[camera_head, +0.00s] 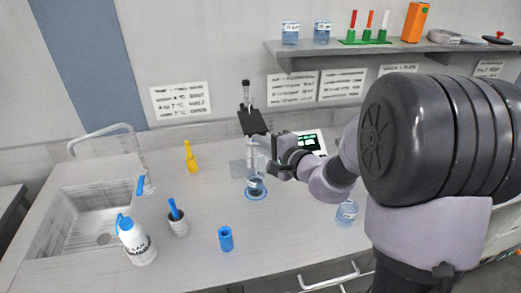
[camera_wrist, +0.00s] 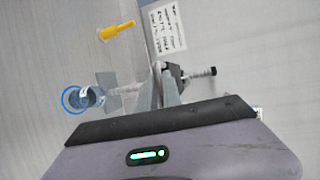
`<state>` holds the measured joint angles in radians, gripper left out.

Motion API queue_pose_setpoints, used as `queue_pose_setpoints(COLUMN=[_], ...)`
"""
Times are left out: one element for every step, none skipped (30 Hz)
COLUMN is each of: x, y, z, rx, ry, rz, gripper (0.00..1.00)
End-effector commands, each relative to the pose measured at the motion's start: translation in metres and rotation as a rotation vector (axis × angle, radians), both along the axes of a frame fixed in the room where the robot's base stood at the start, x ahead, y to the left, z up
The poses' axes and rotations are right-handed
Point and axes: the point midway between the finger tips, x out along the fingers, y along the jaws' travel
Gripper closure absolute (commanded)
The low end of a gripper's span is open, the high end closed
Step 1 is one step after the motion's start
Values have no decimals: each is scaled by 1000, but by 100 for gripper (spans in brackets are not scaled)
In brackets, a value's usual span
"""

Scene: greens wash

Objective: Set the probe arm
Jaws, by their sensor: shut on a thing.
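The probe arm (camera_head: 252,121) is a black piece with a thin dark rod standing up from it, at the middle of the counter in the head view. A pale probe hangs below it, above a beaker (camera_head: 256,187) standing on a blue ring. My gripper (camera_head: 268,151) is at the probe arm's right side, below the black piece. In the wrist view its fingers (camera_wrist: 161,76) are shut on the probe arm, whose dark rod and knob (camera_wrist: 200,72) stick out to the right. The beaker with its blue ring (camera_wrist: 82,99) shows at left. The exact grip is partly hidden by the fingers.
A beaker (camera_head: 347,212) is near my arm. A shelf (camera_head: 350,48) hangs above.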

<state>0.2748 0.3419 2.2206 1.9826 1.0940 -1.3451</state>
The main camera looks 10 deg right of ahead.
Motion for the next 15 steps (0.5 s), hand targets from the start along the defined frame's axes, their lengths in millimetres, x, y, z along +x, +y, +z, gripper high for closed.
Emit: queue_pose_setpoints(x=[1, 1, 1, 1, 1, 1, 1, 2, 2, 2, 2, 2, 2, 2, 1], y=[0, 0, 0, 0, 0, 0, 0, 0, 0, 0, 0, 0, 0, 0, 0], z=[5, 6, 6, 6, 6, 6, 7, 7, 7, 7, 8, 7, 7, 7, 6], rx=[1, 1, 2, 2, 2, 2, 2, 2, 3, 3, 3, 3, 3, 2, 2], ry=[-7, -8, -9, -9, -10, -11, -12, -12, -13, -14, -14, -13, -13, -12, -11], rz=[0, 0, 0, 0, 0, 0, -2, -2, -2, -2, -2, -2, -2, -2, -1], gripper=[100, 100, 100, 100, 100, 100, 100, 100, 100, 87, 81, 73, 69, 69, 69])
